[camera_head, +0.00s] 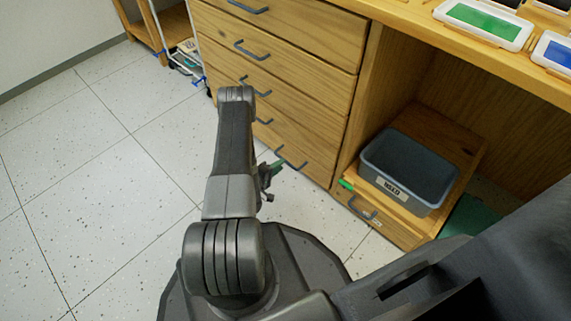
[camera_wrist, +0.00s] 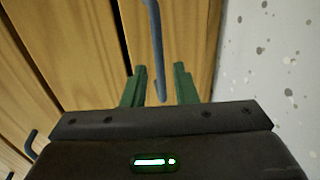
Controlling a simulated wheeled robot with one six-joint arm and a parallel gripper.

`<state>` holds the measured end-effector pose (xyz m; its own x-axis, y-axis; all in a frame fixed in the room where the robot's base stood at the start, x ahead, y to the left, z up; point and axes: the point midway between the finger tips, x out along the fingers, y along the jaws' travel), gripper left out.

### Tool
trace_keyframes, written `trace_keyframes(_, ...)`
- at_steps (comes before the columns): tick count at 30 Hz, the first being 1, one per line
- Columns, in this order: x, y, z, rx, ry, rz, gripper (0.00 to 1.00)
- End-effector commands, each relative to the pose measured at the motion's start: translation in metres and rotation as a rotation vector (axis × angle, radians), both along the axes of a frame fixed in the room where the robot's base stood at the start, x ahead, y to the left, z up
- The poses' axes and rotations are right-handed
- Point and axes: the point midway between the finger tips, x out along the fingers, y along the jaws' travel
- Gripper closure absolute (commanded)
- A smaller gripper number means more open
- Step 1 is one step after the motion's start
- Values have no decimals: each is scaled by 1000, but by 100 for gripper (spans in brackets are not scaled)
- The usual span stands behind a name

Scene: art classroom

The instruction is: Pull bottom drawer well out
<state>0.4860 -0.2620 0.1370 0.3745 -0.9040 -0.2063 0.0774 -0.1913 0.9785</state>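The wooden drawer unit (camera_head: 290,82) has several drawers with dark blue-grey bar handles. The bottom drawer (camera_head: 313,170) is the lowest, just above the floor, and its front looks flush with the others. Its handle (camera_head: 291,162) shows beside my gripper (camera_head: 270,175). In the wrist view, my gripper (camera_wrist: 159,88) is open, with two green fingers pointing at the drawer fronts. The handle bar (camera_wrist: 156,50) reaches down between the fingers, with visible gaps on both sides. The arm hides part of the drawer unit in the head view.
A grey bin (camera_head: 408,168) sits on a low wooden box (camera_head: 384,216) with its own handle, right of the drawers. A white-framed cart (camera_head: 170,45) stands at the back left. Colour trays (camera_head: 483,22) lie on the counter. The speckled floor (camera_head: 90,190) at left is clear.

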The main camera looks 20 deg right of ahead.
Motion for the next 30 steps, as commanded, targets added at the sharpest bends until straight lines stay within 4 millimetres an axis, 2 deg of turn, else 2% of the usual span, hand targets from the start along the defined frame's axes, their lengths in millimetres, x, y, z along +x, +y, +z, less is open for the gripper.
trace_keyframes(3,7,-19,-6,-2,-3,-4,74)
trace_keyframes(9,16,-38,-9,-2,-1,-1,74)
trace_keyframes(20,18,-42,-9,-1,0,0,74)
trace_keyframes(24,18,-42,-9,-1,0,0,100)
trace_keyframes(30,18,-42,-9,-1,0,0,100)
